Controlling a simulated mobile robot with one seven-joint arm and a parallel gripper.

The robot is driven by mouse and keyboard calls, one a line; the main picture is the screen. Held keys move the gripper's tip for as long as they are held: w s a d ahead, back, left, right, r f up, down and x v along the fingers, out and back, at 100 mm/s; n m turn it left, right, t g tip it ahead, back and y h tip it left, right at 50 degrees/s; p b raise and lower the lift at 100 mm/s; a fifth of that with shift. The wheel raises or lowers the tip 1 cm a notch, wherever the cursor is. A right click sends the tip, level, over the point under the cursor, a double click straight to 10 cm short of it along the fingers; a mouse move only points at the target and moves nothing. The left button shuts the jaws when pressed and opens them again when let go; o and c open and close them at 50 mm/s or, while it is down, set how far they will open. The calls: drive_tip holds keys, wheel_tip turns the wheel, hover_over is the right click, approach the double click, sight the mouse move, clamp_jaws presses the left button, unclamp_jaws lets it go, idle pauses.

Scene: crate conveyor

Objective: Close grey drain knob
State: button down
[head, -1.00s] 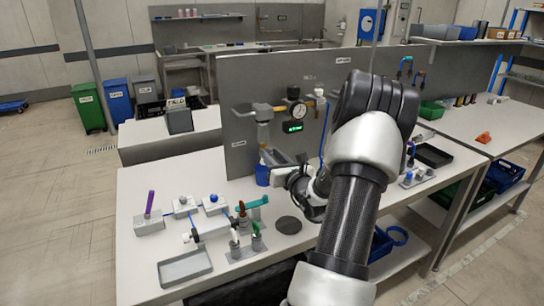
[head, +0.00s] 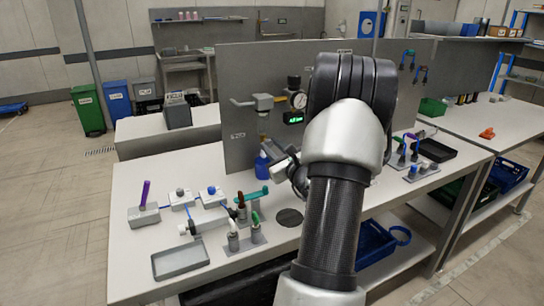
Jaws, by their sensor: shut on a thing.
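My gripper (head: 269,152) is at the front of the grey upright panel (head: 238,135), just under the grey valve body (head: 263,102) on its pipe. Its jaws are shut at the lower end of the fitting, above a blue bottle (head: 262,170). The grey drain knob is not clearly visible; the jaws cover the spot where they close on it. My arm hides part of the panel to the right.
A gauge (head: 299,100) with a green display (head: 293,118) is close right of the gripper. On the bench are a grey tray (head: 180,260), a purple-handled block (head: 145,212), blocks with knobs and upright handles. A dark round disc (head: 289,217) lies nearby.

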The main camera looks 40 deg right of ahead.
drive_tip(key=n+b, duration=0.1)
drive_tip(key=b, duration=0.1)
drive_tip(key=n+b, duration=0.2)
drive_tip(key=shift+f, duration=0.4)
drive_tip(key=n+b, duration=0.2)
drive_tip(key=shift+r+n, duration=0.15)
drive_tip(key=shift+n, duration=0.25)
drive_tip(key=n+b, duration=0.1)
drive_tip(key=n, duration=0.2)
drive_tip(key=shift+r, duration=0.15)
drive_tip(key=shift+n, duration=2)
drive_tip(key=c, duration=1.5)
unclamp_jaws()
drive_tip(key=p+v, duration=0.1)
drive_tip(key=v, duration=1.6)
drive_tip(key=shift+s, duration=0.25)
